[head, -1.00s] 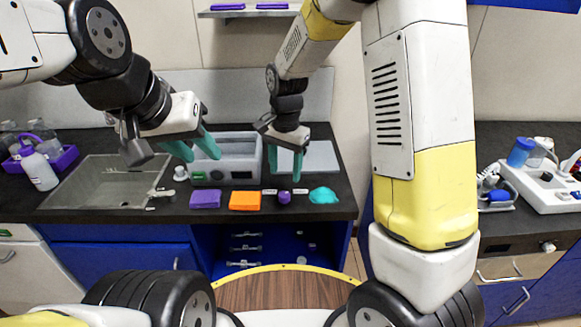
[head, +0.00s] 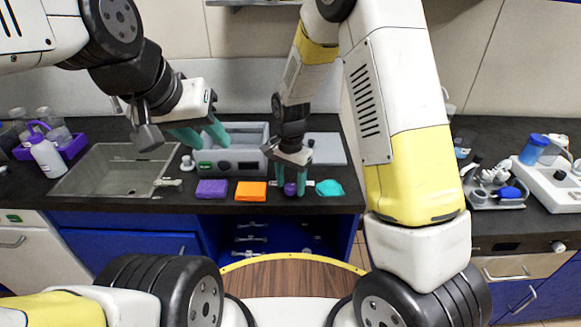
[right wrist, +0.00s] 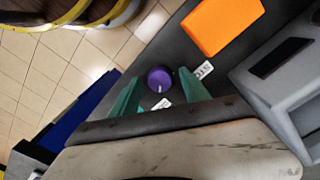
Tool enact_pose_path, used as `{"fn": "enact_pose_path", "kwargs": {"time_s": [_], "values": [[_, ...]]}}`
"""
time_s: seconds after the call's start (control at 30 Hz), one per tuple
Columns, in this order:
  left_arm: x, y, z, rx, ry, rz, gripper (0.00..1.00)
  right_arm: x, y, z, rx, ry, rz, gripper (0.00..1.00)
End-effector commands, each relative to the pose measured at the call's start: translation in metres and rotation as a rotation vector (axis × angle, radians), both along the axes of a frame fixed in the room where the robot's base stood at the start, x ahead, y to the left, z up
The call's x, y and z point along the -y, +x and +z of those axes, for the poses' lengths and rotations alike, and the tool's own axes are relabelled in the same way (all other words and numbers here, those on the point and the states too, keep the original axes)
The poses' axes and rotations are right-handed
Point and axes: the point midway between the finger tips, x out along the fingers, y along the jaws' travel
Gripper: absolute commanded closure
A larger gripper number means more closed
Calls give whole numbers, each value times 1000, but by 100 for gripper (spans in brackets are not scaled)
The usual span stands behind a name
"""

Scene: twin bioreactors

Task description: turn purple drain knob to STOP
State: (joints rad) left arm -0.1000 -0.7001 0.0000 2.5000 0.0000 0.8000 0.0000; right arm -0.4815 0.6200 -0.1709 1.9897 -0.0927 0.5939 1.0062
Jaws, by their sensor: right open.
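The purple drain knob (head: 290,188) sits near the front edge of the dark counter. It also shows in the right wrist view (right wrist: 159,79) as a round knob with a pale mark on its top. White labels lie on both sides of it; the letters on one (right wrist: 204,70) are too small to read surely. My right gripper (head: 295,188) points down over the knob, with its green fingers open and the knob between or just beyond the tips; contact cannot be told. My left gripper (head: 203,140) is open and empty above the counter, between the sink and the grey box.
A purple block (head: 211,189), an orange block (head: 250,191) and a teal object (head: 329,188) lie along the counter's front. The grey box (head: 228,160) stands behind them. The sink (head: 115,172) is at left, with a white bottle (head: 46,155) beside it.

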Motion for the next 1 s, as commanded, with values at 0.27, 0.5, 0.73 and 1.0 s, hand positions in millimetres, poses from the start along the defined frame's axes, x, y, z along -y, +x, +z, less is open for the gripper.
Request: {"fn": "enact_pose_path", "kwargs": {"time_s": [0.27,0.5,0.73,1.0], "values": [[0,0,0,0,0,0,64,0,0,0,0,0,0,87],[0,0,0,0,0,0,64,0,0,1,0,0,4,100],[0,0,0,0,0,0,64,0,0,1,0,1,62,100],[0,0,0,0,0,0,64,0,0,1,1,1,252,100]]}}
